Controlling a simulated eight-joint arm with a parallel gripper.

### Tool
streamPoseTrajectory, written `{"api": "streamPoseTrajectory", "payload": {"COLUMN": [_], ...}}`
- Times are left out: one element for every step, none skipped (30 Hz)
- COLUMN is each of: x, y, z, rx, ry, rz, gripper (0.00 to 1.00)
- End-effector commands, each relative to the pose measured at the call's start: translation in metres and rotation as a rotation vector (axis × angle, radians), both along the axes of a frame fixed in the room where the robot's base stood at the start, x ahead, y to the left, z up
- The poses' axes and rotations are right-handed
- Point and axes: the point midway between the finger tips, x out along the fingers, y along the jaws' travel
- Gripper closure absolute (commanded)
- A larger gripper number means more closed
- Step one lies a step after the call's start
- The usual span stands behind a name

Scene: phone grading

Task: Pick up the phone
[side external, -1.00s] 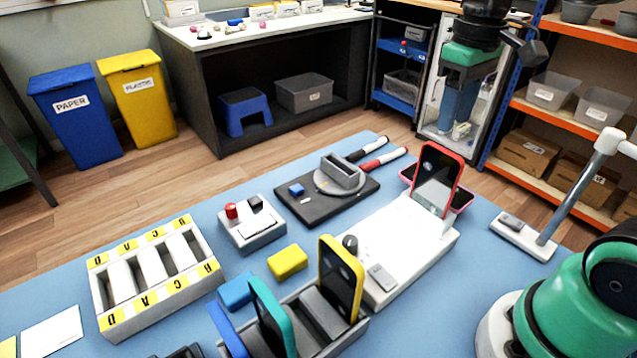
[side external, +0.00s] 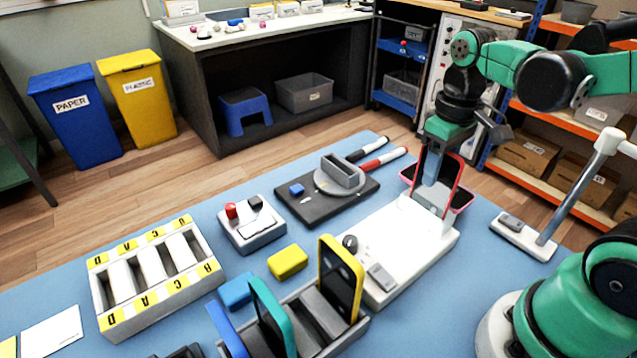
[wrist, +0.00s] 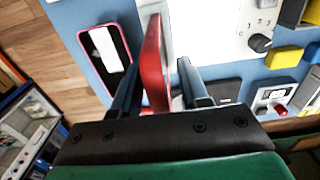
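A red-framed phone (side external: 454,187) stands upright, leaning slightly back, in the white test station (side external: 400,245) in the side external view. My gripper (side external: 434,178) has come down over it from above and partly hides its screen. In the wrist view the red phone (wrist: 154,60) is seen edge-on between my two fingers (wrist: 158,78). A gap shows on both sides of the phone, wider on the right, so my gripper is open around it and the fingers look clear of it.
A pink-rimmed phone-like item (wrist: 108,60) lies flat beside the station. A grey rack (side external: 290,335) holds blue, teal and yellow phones (side external: 342,280). A lamp-like stand (side external: 560,215) is at the right. A labelled slotted tray (side external: 155,290) is at the left.

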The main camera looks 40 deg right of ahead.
Motion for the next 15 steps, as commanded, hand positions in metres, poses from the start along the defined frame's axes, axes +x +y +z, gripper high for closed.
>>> {"api": "streamPoseTrajectory", "payload": {"x": [0.0, 0.0, 0.0, 0.0001, 0.0001, 0.0001, 0.0001, 0.0001, 0.0001, 0.0001, 0.0001, 0.0001, 0.0001, 0.0001, 0.0002], "y": [0.0, 0.0, 0.0, 0.0, 0.0, 0.0, 0.0, 0.0, 0.0, 0.0, 0.0, 0.0, 0.0, 0.0, 0.0], "z": [0.0001, 0.0001, 0.0002, 0.0002, 0.0002, 0.0003, 0.0003, 0.0003, 0.0003, 0.0003, 0.0004, 0.0006, 0.0011, 0.002, 0.0039], "rx": [0.0, 0.0, 0.0, 0.0, 0.0, 0.0, 0.0, 0.0, 0.0, 0.0, 0.0, 0.0, 0.0, 0.0, 0.0], "ry": [0.0, 0.0, 0.0, 0.0, 0.0, 0.0, 0.0, 0.0, 0.0, 0.0, 0.0, 0.0, 0.0, 0.0, 0.0], "rz": [0.0, 0.0, 0.0, 0.0, 0.0, 0.0, 0.0, 0.0, 0.0, 0.0, 0.0, 0.0, 0.0, 0.0, 0.0], "gripper": [0.61, 0.61, 0.61, 0.69, 0.78, 0.89, 0.97, 1.0, 1.0, 1.0, 1.0, 1.0, 1.0, 1.0, 1.0]}}
